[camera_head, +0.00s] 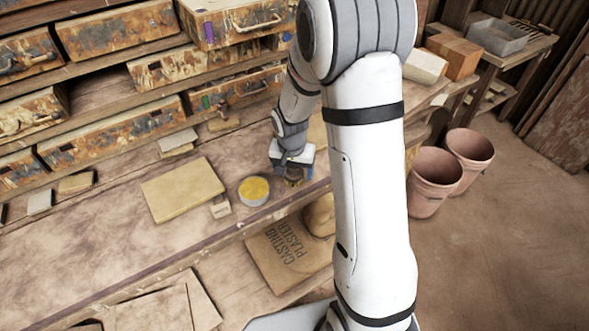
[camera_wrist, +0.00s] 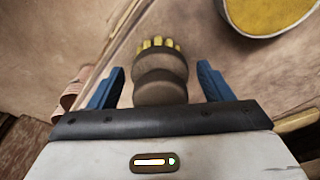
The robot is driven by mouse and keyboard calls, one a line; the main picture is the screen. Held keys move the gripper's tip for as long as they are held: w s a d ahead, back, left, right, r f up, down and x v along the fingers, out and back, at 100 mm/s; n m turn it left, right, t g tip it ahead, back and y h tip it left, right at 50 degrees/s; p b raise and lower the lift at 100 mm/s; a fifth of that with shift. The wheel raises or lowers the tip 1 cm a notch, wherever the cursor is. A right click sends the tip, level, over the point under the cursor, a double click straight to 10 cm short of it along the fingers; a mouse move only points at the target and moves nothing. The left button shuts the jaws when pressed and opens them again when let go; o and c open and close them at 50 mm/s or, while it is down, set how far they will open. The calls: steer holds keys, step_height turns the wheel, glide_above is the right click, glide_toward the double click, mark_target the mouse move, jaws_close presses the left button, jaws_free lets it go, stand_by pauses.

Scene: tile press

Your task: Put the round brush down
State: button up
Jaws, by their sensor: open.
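The round brush (camera_wrist: 160,72) has a brown, rounded wooden body and a ring of yellow bristles at its far end in the wrist view. It is between the two blue fingers of my gripper (camera_wrist: 160,80), with a visible gap on each side. My gripper is open and not clamped on it. In the head view my gripper (camera_head: 292,161) is low over the bench, near its front edge. The brush (camera_head: 293,176) shows there as a small brown shape just beneath it. Whether its underside touches the bench is hard to tell.
A round dish of yellow material (camera_head: 254,190) stands on the workbench (camera_head: 105,215) left of my gripper. A flat tan board (camera_head: 182,189) and small blocks (camera_head: 220,207) lie further left. Drawers (camera_head: 115,130) line the back. A plaster bag (camera_head: 288,255) is below the front edge.

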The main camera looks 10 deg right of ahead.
mark_target(292, 169)
steer(key=shift+r, duration=0.65)
steer(key=r, duration=0.3)
steer(key=s+r, duration=0.1)
steer(key=r, duration=0.6)
steer(key=shift+s+a+r+b, duration=0.4)
steer(key=s+r+n, duration=0.2)
steer(key=s+r, duration=0.1)
steer(key=s, duration=0.7)
steer(key=s+d+r+n+t, duration=0.1)
steer(key=s+r+n, duration=0.2)
steer(key=s, duration=0.7)
steer(key=shift+r+t+y, duration=0.3)
steer(key=shift+r+y, duration=0.1)
steer(key=shift+r, duration=0.4)
steer(key=shift+c, duration=0.2)
